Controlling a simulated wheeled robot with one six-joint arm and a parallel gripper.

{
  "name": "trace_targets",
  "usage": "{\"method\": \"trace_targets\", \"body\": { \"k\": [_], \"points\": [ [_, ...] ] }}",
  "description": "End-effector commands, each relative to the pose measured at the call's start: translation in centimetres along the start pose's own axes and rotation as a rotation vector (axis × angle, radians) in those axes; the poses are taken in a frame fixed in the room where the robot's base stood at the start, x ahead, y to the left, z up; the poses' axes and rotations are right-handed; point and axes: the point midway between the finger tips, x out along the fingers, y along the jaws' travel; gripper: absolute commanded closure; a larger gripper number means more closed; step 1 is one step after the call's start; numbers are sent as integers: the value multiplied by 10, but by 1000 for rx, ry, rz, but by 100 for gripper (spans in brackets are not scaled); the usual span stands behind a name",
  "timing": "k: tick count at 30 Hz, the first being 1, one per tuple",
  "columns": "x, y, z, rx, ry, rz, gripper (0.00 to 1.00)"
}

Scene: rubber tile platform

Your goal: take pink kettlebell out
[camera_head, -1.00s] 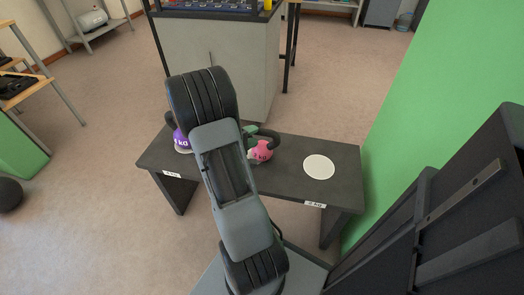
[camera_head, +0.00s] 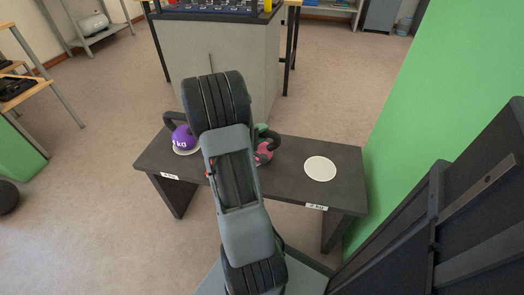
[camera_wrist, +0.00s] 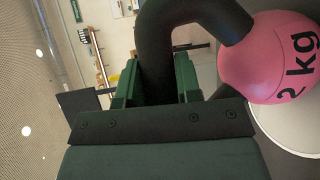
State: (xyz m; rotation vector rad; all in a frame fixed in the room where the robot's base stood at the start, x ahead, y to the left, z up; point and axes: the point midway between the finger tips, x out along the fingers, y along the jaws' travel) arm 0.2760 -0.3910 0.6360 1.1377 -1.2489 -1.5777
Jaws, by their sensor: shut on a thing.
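The pink kettlebell (camera_head: 264,154) with black handle shows at the right side of my arm over the dark bench, partly hidden by the arm. In the wrist view its pink ball (camera_wrist: 265,68), marked "2 kg", is at the upper right. My gripper (camera_wrist: 157,80) has its two green fingers closed on the black handle (camera_wrist: 185,22) between them. In the head view the gripper (camera_head: 262,130) is mostly hidden behind my arm. I cannot tell whether the kettlebell touches the bench.
The dark bench (camera_head: 285,190) carries a purple kettlebell (camera_head: 183,138) on a white disc at the left. A bare white disc (camera_head: 320,168) lies at the right. A green wall (camera_head: 430,80) stands to the right, and a grey cabinet (camera_head: 235,60) behind.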

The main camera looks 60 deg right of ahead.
Motion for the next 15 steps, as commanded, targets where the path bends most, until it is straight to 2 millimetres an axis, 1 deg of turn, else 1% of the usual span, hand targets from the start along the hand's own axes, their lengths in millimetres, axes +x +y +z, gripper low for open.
{"method": "trace_targets", "body": {
  "k": [1,3,4,15],
  "points": [
    [0,0,0,0,0,-1,92],
    [0,0,0,0,0,-1,99],
    [0,0,0,0,0,-1,100],
    [0,-1,0,0,0,-1,100]
  ]
}}
